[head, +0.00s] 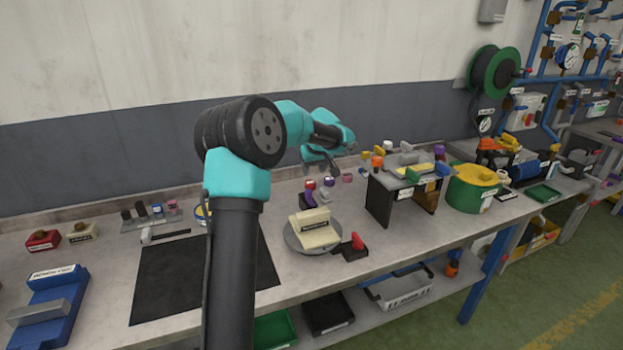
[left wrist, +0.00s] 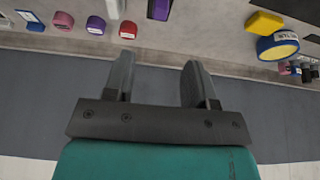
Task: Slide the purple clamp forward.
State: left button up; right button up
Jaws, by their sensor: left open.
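My left gripper (head: 318,165) reaches over the back of the bench in the head view. In the left wrist view its two grey fingers (left wrist: 158,68) stand apart with nothing between them. A small purple block (head: 328,182) shows below the gripper among other coloured pieces. In the left wrist view a dark purple piece (left wrist: 159,9) is cut by the top edge, beyond the fingertips and apart from them. I cannot tell for sure which piece is the purple clamp. A round grey turntable (head: 292,243) carries a cream block (head: 313,229). My right gripper is out of view.
A red piece (left wrist: 128,29) and a pink piece (left wrist: 63,20) lie near the fingers. A dark stand (head: 380,205) with coloured parts on top is right of the turntable. A black mat (head: 165,275) lies left. The wall (head: 120,160) rises behind the bench.

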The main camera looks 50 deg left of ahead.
pick_arm(q)
jog(key=v, duration=0.4)
jog(key=shift+f, duration=0.1)
jog(key=m, duration=3.6)
